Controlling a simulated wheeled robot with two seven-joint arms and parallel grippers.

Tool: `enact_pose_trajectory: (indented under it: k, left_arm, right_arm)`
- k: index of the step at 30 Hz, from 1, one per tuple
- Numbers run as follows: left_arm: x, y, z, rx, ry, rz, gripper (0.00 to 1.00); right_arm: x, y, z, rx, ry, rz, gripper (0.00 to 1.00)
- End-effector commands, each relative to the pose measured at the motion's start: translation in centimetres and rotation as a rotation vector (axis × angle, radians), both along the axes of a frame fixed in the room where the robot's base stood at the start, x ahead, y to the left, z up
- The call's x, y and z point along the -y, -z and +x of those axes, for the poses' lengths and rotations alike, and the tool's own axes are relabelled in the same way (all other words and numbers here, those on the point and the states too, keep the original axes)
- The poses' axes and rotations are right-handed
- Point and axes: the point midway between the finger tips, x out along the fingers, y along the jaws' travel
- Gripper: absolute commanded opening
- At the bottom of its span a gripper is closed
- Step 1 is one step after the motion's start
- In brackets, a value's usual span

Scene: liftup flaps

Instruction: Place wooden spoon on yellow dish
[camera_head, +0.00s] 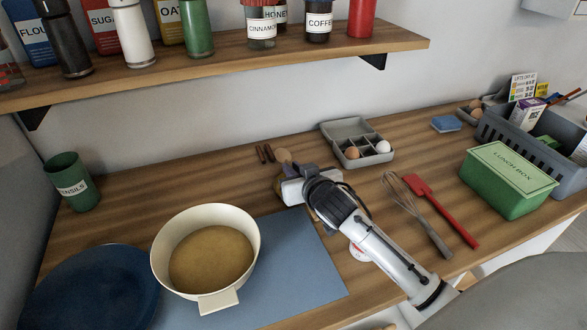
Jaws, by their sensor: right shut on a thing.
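My right gripper (286,182) is over the middle of the counter, its arm coming in from the lower right. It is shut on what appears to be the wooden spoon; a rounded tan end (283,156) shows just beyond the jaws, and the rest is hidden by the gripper. A small yellowish patch (278,185) shows at the gripper's left side. It may be part of the yellow dish, mostly hidden; I cannot tell whether the spoon touches it. My left gripper is not in view.
A cream pot (158,262) stands on a blue-grey mat (300,265), beside a dark blue plate (85,290). An egg box (345,130) is behind the gripper. A whisk (415,208), red spatula (440,207) and green lunch box (505,185) lie right. A shelf (215,60) overhangs the back.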

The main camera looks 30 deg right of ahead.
Motion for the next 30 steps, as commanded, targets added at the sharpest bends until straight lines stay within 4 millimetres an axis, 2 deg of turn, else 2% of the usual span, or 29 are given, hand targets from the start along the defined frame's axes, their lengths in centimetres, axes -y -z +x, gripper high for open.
enact_pose_trajectory:
  k: [8,9,11,12,20,25,26,30]
  left_arm:
    - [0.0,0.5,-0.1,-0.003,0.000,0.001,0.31]
    - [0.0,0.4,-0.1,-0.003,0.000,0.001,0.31]
    - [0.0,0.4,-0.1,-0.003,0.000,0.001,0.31]
    - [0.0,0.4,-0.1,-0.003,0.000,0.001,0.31]
    - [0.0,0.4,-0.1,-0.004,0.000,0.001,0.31]
    - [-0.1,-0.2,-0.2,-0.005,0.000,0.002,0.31]
    - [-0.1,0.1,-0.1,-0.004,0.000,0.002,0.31]
    - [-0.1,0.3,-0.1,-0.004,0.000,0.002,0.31]
  right_arm:
    - [0.1,1.0,0.0,-0.001,0.002,0.000,0.00]
    - [0.1,0.9,0.0,-0.001,0.002,0.000,0.18]
    - [0.1,0.9,0.0,-0.001,0.002,0.000,0.29]
    - [0.1,0.9,0.0,-0.001,0.002,0.000,0.31]
    - [0.0,0.8,0.0,-0.001,0.001,-0.001,0.31]
    - [0.0,-0.7,-0.1,0.001,-0.001,-0.002,0.31]
    - [-0.2,-0.4,-0.6,-0.002,-0.001,0.001,0.31]
    - [-0.8,-1.4,-3.0,0.000,-0.001,0.003,0.31]
